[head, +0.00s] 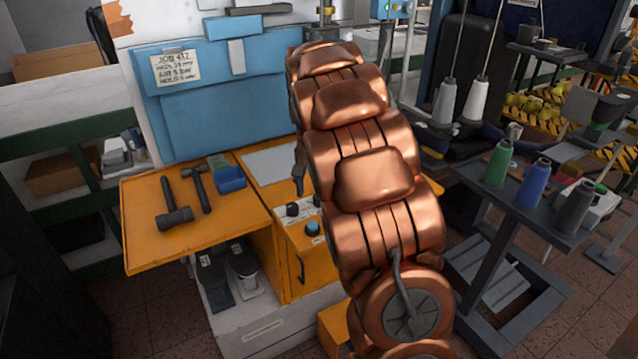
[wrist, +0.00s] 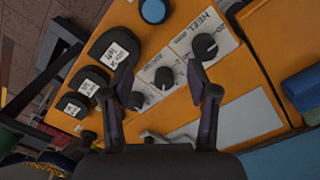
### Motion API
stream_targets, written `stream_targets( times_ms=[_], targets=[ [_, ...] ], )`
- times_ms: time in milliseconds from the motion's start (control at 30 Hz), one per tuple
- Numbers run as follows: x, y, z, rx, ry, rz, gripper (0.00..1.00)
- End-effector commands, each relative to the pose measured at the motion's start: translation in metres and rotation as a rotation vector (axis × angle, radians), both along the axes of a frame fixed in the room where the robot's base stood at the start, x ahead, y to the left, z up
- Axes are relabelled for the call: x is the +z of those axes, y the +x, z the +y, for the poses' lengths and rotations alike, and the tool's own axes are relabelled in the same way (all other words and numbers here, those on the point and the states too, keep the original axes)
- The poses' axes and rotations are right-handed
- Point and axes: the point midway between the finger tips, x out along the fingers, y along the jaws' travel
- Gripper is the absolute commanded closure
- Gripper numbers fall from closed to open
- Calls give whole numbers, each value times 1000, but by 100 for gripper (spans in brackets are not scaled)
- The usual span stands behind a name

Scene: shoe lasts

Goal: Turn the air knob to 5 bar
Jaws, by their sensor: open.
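My gripper (wrist: 160,75) is open and empty above the orange panel (wrist: 252,92); in the head view only a dark finger (head: 299,172) shows beside my arm. In the wrist view a black knob (wrist: 164,77) lies between the fingertips in the picture; contact cannot be told. A larger black knob (wrist: 205,47) sits on a plate reading HEEL, and a smaller black knob (wrist: 136,100) is at lower left. I cannot read which is the air knob, nor its setting. A job card (head: 176,67) on the blue cover appears to call for air 5 bar.
A blue knob (wrist: 153,11) sits near the panel edge. Several dark rounded pieces with white tags (wrist: 113,50) lie left of the knobs. A thread-spool stand (head: 530,215) is at right.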

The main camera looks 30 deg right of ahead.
Motion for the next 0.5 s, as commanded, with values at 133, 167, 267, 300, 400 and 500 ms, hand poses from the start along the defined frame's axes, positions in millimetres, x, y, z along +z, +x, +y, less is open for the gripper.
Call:
stream_targets(
  times_ms=[133, 167, 267, 300, 400, 500],
  targets=[
    [10, 24, -26, -57, 3, -18, 41],
    [10, 28, -30, -64, 3, -21, 41],
    [10, 35, -37, -85, 5, -28, 41],
    [10, 37, -39, -89, 5, -31, 41],
    [8, 40, -42, -96, 6, -34, 41],
    [4, 40, -43, -97, 6, -34, 41]
  ],
)
